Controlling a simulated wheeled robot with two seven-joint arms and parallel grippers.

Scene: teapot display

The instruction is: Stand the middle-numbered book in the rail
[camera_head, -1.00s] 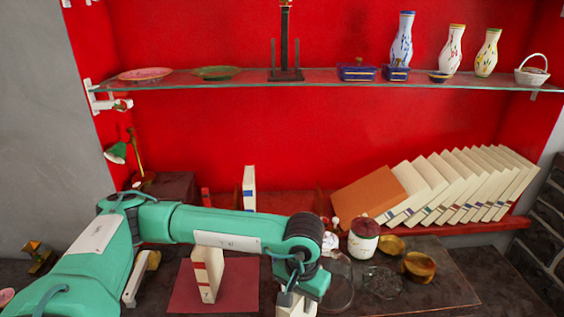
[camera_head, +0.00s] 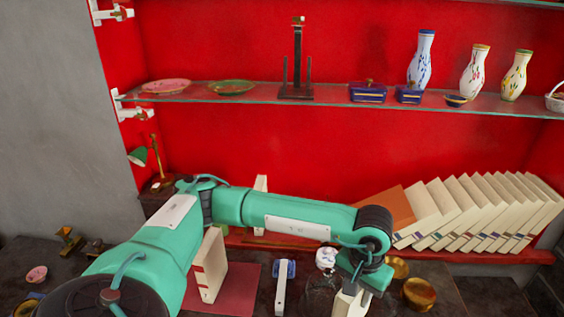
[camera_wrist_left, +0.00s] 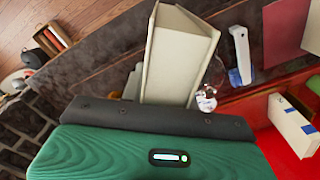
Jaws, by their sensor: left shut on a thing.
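My left gripper (camera_head: 350,302) hangs low at the bottom edge of the head view. In the left wrist view it is shut on a cream book (camera_wrist_left: 180,55), which sticks out beyond the dark gripper edge; no number is readable on it. A second cream book with red bands (camera_head: 210,265) stands on a dark red mat (camera_head: 238,290), partly behind my left arm. A third, with a blue label (camera_wrist_left: 292,122), stands upright at the red lower shelf; its top (camera_head: 260,186) shows above my arm. The rail is hard to make out behind my arm. My right gripper is not in view.
A row of leaning cream books (camera_head: 480,210) with an orange one (camera_head: 390,208) fills the lower shelf's right. A glass shelf (camera_head: 330,102) with vases runs above. A white-and-blue object (camera_head: 281,290), a small white figure (camera_head: 326,258) and brass bowls (camera_head: 418,293) stand near my gripper.

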